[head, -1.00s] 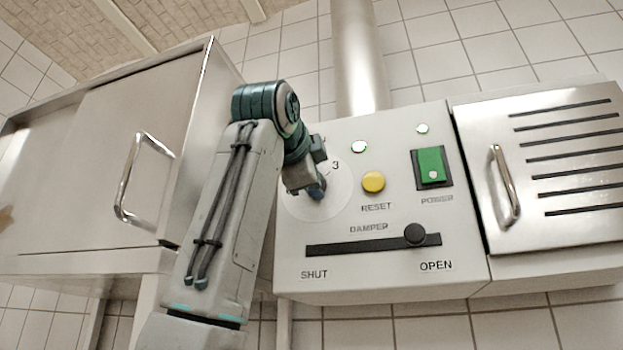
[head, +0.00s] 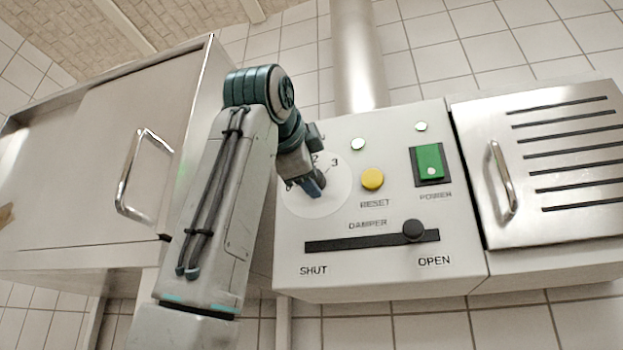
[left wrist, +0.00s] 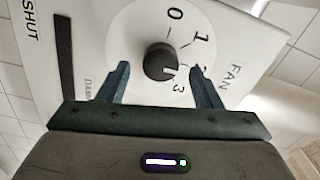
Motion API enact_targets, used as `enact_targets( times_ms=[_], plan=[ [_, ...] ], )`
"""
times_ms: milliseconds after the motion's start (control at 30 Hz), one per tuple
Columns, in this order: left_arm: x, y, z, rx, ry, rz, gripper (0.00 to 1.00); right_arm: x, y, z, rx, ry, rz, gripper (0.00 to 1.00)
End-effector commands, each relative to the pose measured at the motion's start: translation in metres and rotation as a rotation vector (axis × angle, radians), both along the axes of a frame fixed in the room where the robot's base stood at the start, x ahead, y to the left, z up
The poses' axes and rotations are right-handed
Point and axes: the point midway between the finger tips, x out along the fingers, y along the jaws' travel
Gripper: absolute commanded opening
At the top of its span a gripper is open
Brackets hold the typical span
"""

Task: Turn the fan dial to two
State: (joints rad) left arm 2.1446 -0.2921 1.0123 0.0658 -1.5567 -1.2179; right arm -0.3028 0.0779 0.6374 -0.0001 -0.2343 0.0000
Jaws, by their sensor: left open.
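The fan dial's black knob (left wrist: 161,58) sits at the centre of a white disc marked 0, 1 and 3 in the left wrist view. A pale mark shows on the knob's lower-right side, but I cannot tell exactly which number it points at. One finger covers the place between 1 and 3. My left gripper (left wrist: 158,70) is open, with a finger to each side of the knob and gaps showing. In the head view my left gripper (head: 313,187) is in front of the dial disc (head: 333,200), partly hiding the knob; 2 and 3 show above it. My right gripper is not in view.
Right of the dial are a yellow reset button (head: 372,180) and a green power switch (head: 429,165). The damper slider (head: 413,231) is below, near OPEN. A steel cabinet handle (head: 143,178) stands out at left and a vented door handle (head: 501,182) at right.

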Motion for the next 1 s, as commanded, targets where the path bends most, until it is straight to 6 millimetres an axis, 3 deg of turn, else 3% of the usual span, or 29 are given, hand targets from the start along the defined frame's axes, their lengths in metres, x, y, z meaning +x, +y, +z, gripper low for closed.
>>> enact_targets(
  times_ms=[200,400,600,1000],
  plan=[
    [-0.045,0.015,-0.004,0.000,-0.004,0.000,0.59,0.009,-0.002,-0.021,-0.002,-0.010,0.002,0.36],
    [-0.074,0.023,-0.002,0.001,-0.003,-0.001,0.59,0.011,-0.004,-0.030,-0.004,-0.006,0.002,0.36],
    [-0.083,0.026,-0.001,0.001,0.000,-0.001,0.59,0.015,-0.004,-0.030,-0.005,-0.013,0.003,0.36],
    [-0.083,0.026,0.000,0.001,0.000,-0.001,0.59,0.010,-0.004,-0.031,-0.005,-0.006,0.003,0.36]
  ],
)
